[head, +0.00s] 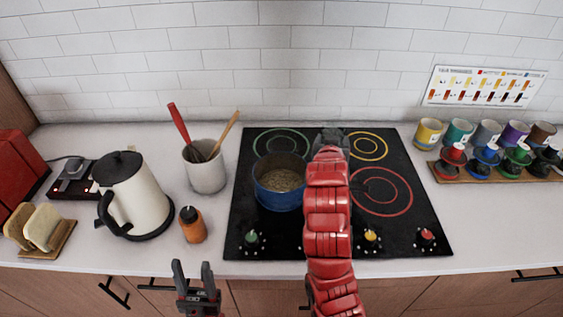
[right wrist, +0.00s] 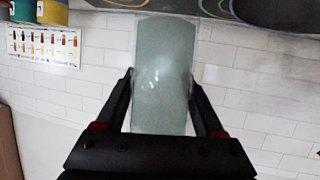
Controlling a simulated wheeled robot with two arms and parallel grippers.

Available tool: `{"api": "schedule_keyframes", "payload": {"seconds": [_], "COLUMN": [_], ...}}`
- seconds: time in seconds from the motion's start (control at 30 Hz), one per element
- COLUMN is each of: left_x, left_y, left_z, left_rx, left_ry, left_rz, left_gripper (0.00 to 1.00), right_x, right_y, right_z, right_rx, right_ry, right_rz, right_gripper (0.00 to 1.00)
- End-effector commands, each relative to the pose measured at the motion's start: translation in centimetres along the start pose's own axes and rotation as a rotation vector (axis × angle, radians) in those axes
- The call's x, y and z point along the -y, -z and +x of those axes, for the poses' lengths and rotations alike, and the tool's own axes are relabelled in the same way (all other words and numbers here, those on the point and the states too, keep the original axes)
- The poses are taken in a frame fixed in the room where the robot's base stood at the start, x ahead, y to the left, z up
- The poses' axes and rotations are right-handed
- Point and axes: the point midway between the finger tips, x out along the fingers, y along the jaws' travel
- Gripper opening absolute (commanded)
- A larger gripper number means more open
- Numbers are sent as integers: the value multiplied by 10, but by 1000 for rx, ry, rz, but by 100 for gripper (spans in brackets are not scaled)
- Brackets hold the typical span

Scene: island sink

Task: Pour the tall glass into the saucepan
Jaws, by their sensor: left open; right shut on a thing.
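The blue saucepan (head: 279,197) stands on the left part of the black cooktop, with a grainy brownish content inside. It shows partly at the top right of the right wrist view (right wrist: 285,12). My right gripper (right wrist: 165,100) is shut on the tall glass (right wrist: 163,75), a translucent grey-green cylinder. The right wrist view is upside down, with the cooktop at its top, so this gripper is rolled over. In the head view my red right arm hides the glass, just right of the saucepan. I cannot tell whether anything is left in it. My left gripper (head: 194,271) is open and empty at the counter's front edge.
A white kettle (head: 135,197), an orange-brown bottle (head: 193,225) and a utensil crock (head: 205,168) stand left of the cooktop (head: 265,236). Several mugs (head: 428,132) stand at the right. The counter front right is clear.

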Motion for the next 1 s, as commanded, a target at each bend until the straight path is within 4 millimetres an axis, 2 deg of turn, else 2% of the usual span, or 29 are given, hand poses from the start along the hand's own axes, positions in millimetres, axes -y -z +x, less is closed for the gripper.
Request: {"api": "schedule_keyframes", "payload": {"seconds": [0.5,1.0], "left_x": [2,2], "left_y": [5,8], "left_z": [30,45], "left_rx": [0,0], "left_ry": [0,0], "left_rz": [0,0], "left_gripper": [50,50], "right_x": [15,22], "right_y": [-3,3], "right_z": [-1,-4], "right_rx": [-29,-43], "right_ry": [-94,-139], "right_rz": [-268,-388], "right_gripper": [3,3]}}
